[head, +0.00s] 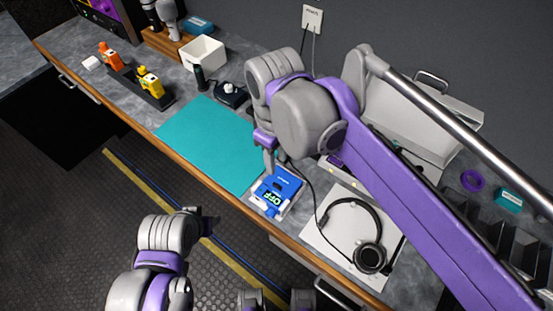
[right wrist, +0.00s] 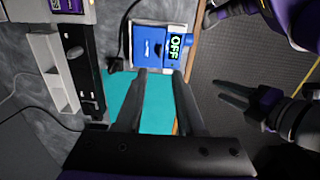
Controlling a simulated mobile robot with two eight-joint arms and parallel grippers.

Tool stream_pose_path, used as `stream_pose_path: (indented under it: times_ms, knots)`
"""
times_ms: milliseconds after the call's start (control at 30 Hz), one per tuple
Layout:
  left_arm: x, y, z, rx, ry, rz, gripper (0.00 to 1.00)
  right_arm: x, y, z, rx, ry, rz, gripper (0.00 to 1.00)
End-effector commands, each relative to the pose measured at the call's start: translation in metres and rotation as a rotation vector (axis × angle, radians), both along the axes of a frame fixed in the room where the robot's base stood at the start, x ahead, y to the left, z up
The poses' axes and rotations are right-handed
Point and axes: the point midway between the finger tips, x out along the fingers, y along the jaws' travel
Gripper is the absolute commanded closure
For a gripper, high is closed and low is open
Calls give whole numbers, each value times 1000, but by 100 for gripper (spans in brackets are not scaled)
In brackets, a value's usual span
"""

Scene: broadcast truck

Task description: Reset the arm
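My right gripper (head: 269,160) hangs over the counter by the near right corner of the teal mat, just behind a blue device (head: 284,182) with a green "OFF" display. In the right wrist view, its two dark fingers (right wrist: 160,75) are apart, with only the teal mat (right wrist: 158,95) showing between them. The blue device (right wrist: 150,45) lies just beyond the fingertips; I cannot tell whether they touch it. My left gripper (head: 208,222) is over the floor in front of the counter. In the right wrist view its fingers (right wrist: 232,94) look apart and empty.
A headset (head: 368,258) lies on a white pad at the right. A white open case (head: 425,125) stands behind my right arm. Orange and yellow items in a black holder (head: 140,88) and a white bin (head: 203,54) are at the left. The teal mat (head: 210,140) is clear.

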Motion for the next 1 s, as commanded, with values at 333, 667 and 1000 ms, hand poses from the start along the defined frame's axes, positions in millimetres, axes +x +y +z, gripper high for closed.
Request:
stream_pose_path:
  times_ms: [333,667,1000]
  knots:
    - [0,0,0,0,0,0,51,0,0,0,0,0,0,62]
    - [2,0,7,0,-4,0,51,-14,-64,-30,64,-111,-270,62]
    - [5,0,18,0,-10,0,51,-66,-162,-100,197,-357,-788,62]
